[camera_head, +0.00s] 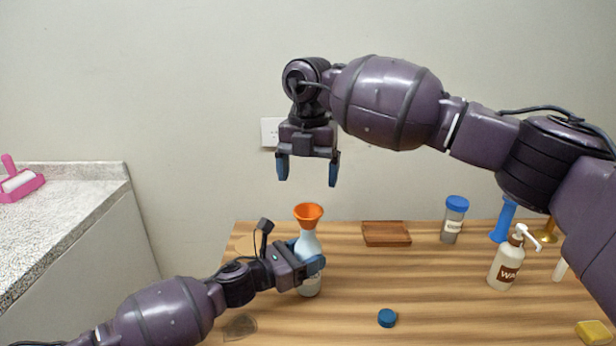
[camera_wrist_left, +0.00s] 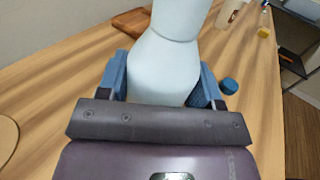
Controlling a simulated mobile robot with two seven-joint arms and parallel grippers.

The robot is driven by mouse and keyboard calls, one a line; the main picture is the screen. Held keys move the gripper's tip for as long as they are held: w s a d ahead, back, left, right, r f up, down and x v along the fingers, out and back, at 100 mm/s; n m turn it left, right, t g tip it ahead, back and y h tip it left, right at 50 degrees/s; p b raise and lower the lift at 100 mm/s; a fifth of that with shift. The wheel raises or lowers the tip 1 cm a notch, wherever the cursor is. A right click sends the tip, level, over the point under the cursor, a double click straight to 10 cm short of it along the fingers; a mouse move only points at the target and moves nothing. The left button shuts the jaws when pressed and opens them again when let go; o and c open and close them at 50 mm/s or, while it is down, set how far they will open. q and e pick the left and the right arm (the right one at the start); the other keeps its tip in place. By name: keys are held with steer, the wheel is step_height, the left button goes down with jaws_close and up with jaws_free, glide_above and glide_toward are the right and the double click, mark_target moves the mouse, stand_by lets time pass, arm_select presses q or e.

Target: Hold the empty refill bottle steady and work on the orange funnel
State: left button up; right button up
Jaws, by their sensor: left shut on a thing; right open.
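The pale blue-white refill bottle (camera_head: 309,245) stands upright on the wooden table. The orange funnel (camera_head: 308,214) sits upright at the top of its neck. My left gripper (camera_head: 309,266) is shut around the bottle's body; in the left wrist view the bottle (camera_wrist_left: 165,70) stands between the two blue fingers of this gripper (camera_wrist_left: 162,85). The funnel is out of the left wrist view. My right gripper (camera_head: 308,172) is open and empty, pointing down, above the funnel and apart from it.
A small wooden tray (camera_head: 386,240) lies behind and right of the bottle. A blue cap (camera_head: 387,318) lies at the front. A blue-lidded jar (camera_head: 453,222), a white pump bottle (camera_head: 506,262), a blue funnel-like item (camera_head: 503,222) and a yellow sponge (camera_head: 594,332) are at the right.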

mark_target(308, 211)
steer(key=m, duration=0.5)
steer(key=shift+w, duration=0.1)
steer(key=m, duration=0.3)
steer(key=shift+f+m, duration=0.15)
steer(key=shift+m, duration=0.15)
step_height(308, 211, down, 12)
steer(key=shift+r, duration=0.15)
steer(key=c, duration=0.9)
steer(key=shift+r, duration=0.2)
steer(key=shift+r, duration=2.65)
